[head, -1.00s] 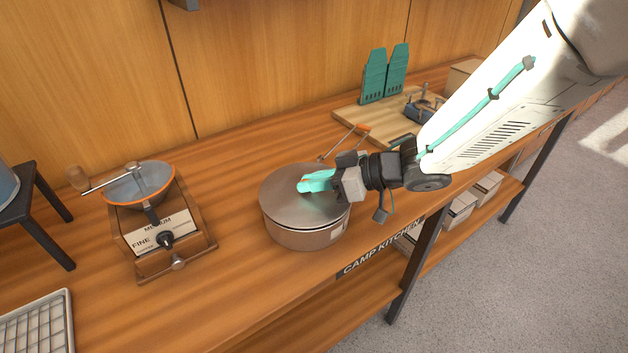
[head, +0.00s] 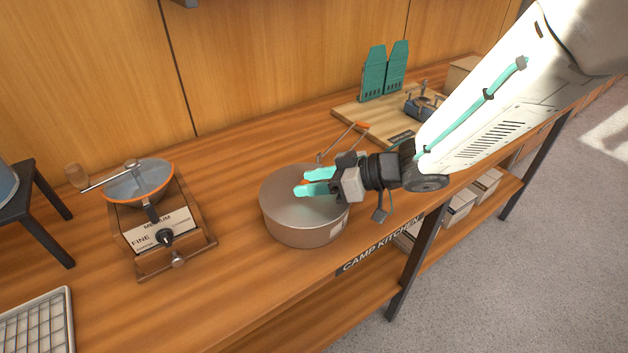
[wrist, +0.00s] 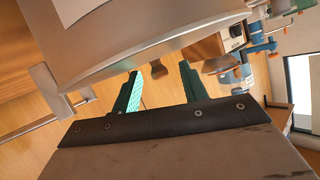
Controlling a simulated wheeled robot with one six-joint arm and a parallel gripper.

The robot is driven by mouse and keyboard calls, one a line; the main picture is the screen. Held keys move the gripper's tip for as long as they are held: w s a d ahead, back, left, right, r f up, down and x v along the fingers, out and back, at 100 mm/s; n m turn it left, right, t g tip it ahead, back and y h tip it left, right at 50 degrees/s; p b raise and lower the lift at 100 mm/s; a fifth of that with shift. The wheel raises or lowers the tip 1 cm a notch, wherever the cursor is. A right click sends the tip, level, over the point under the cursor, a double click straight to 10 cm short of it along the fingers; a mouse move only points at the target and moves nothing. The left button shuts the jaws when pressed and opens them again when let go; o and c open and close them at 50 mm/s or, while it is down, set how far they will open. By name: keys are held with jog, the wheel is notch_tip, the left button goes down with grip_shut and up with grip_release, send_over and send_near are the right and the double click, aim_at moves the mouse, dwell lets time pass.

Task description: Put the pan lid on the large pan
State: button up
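The large pan (head: 292,230) is a round grey metal pot near the counter's front edge. The pan lid (head: 285,192), a flat grey disc, lies level on top of it, flush with the rim as far as I can see. My gripper (head: 312,182) is low over the lid's right half, with its two teal fingers apart. In the wrist view, which appears upside down, a small brown knob (wrist: 158,70) shows between the open fingers, at the lid's edge line; it looks like the lid's knob. The fingers hide the knob in the head view.
A grinder (head: 165,225) with a bowl and crank stands left of the pan. A wooden board (head: 350,115) with a small stove (head: 425,105) and teal panels (head: 385,75) lies behind. A wire rack (head: 35,325) is at front left. Counter between grinder and pan is clear.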

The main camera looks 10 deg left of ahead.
jog(key=shift+d, duration=0.1)
jog(key=v, duration=0.7)
jog(key=shift+d+r, duration=0.2)
jog(key=shift+d, duration=0.1)
jog(key=shift+w+d+r, duration=0.1)
jog(key=shift+w+d, duration=0.05)
jog(key=shift+w, duration=0.2)
jog(key=w+d+r+m+t+h, duration=0.6)
jog(key=w+d+t, duration=0.35)
jog(key=d, duration=0.35)
jog(key=s+d+r+m+t+h, duration=0.1)
jog(key=d+r+m+h, duration=0.15)
jog(key=d, duration=0.25)
jog(key=s+d+r+m+h, duration=0.1)
jog(key=d+h, duration=0.3)
jog(key=d, duration=0.2)
jog(key=s+d+m+g+h, duration=0.3)
jog(key=s+d+m+g, duration=0.15)
jog(key=s+d, duration=0.65)
jog(key=s+a+m+g+y, duration=0.1)
jog(key=s+g, duration=0.1)
jog(key=s, duration=0.6)
jog(key=s+a+f+m+g+y, duration=0.1)
jog(key=s+a+g, duration=0.1)
jog(key=s, duration=0.7)
jog(key=shift+a+g, duration=0.2)
jog(key=shift+g, duration=0.1)
